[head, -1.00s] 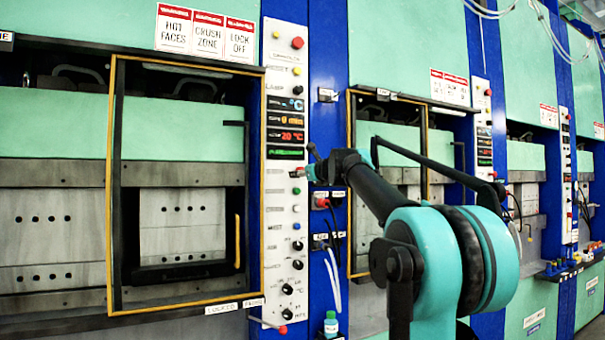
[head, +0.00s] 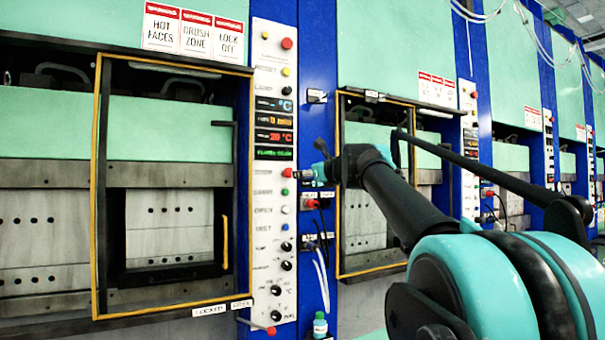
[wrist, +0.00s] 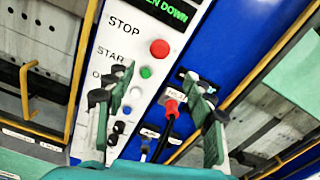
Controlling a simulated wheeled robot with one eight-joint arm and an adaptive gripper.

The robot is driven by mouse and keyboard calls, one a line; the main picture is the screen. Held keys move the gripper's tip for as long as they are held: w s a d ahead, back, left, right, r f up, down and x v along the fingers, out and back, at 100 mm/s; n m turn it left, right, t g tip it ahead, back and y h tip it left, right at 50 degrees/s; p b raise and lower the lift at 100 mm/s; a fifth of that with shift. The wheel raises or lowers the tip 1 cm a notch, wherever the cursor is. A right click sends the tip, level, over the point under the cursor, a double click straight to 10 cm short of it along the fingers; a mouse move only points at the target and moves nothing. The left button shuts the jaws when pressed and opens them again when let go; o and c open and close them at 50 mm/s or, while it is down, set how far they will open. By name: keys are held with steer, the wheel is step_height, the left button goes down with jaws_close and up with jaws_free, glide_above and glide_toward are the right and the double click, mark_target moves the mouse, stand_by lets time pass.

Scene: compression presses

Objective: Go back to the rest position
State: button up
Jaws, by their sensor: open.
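My gripper (head: 315,173) is in front of the right edge of the white control panel (head: 262,222), near the red STOP button (head: 287,172). In the wrist view my gripper (wrist: 160,88) has its two green fingers spread apart, with nothing between them. The red STOP button (wrist: 159,48) and the green button (wrist: 146,72) show beyond the fingertips, clear of them. A red plug with a black cable (wrist: 171,107) shows between the fingers, further back on the blue post. My arm reaches in from the lower right of the head view.
The near press has a yellow-edged guard frame (head: 97,180) left of the panel. A second press frame (head: 338,215) stands behind my arm. Cables hang from the blue post (head: 320,110).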

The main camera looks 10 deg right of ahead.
steer(key=shift+s, duration=0.1)
stand_by(0.4)
steer(key=s+a+f+n+g, duration=0.2)
steer(key=s+f+n+g, duration=0.3)
steer(key=f, duration=0.8)
steer(key=s+a+f+n, duration=0.25)
steer(key=f+n, duration=0.45)
steer(key=f, duration=0.7)
steer(key=s+a+f+n+g, duration=0.35)
steer(key=f+n, duration=0.35)
steer(key=f, duration=0.6)
steer(key=s+d+f+n+g+h, duration=0.1)
steer(key=s+d+f+n+h, duration=0.1)
steer(key=s+f, duration=0.5)
steer(key=s+d+f+n+g+h, duration=0.1)
steer(key=s+d+f+n, duration=0.3)
steer(key=s+f, duration=0.4)
steer(key=s+d+f+n+g+h, duration=0.2)
steer(key=s+f, duration=0.5)
steer(key=f, duration=0.4)
steer(key=shift+s+d+f+n+h, duration=0.2)
steer(key=shift+d+f+n+h, duration=0.15)
steer(key=shift+d+n, duration=0.65)
steer(key=shift+a+g, duration=0.25)
